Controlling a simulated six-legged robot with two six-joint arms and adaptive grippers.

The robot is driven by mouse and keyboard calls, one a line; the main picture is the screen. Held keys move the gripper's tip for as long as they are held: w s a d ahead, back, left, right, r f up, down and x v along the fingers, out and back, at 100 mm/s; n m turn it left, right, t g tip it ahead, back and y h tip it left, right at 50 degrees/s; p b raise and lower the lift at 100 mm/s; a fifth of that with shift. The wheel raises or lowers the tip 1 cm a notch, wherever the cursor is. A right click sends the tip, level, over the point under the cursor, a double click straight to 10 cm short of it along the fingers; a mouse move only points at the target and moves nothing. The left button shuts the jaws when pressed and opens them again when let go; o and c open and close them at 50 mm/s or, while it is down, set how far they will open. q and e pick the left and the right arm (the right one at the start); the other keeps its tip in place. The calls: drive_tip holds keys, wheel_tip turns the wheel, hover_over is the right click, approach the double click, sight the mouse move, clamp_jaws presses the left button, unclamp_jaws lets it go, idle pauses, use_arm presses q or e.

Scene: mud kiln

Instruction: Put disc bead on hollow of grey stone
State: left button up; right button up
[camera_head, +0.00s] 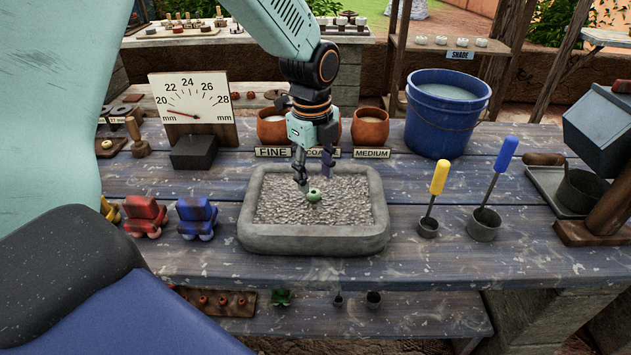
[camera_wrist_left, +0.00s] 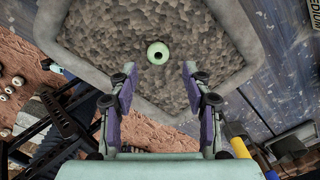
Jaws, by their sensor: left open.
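The pale green disc bead (camera_head: 314,195) has a dark central hole and appears within the pebbly hollow of the grey stone (camera_head: 310,240), a rectangular trough on the table. My left gripper (camera_head: 303,184) is over the hollow, pointing down, with its fingertips close to the bead. In the left wrist view the gripper (camera_wrist_left: 160,72) is open, with a clear gap between its fingers. The bead (camera_wrist_left: 158,53) shows just beyond the fingertips, not gripped, against the grey stone's (camera_wrist_left: 205,108) hollow. Whether a fingertip touches it I cannot tell. My right gripper is not in view.
A dial gauge (camera_head: 195,98) and clay pots (camera_head: 370,127) stand behind the stone. A blue bucket (camera_head: 444,112) is at back right.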

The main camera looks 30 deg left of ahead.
sight(313, 194)
use_arm(q)
wheel_tip(313, 194, up, 9)
drive_tip(key=p, duration=0.1)
drive_tip(key=shift+s+f, duration=0.2)
drive_tip(key=shift+a+f, duration=0.1)
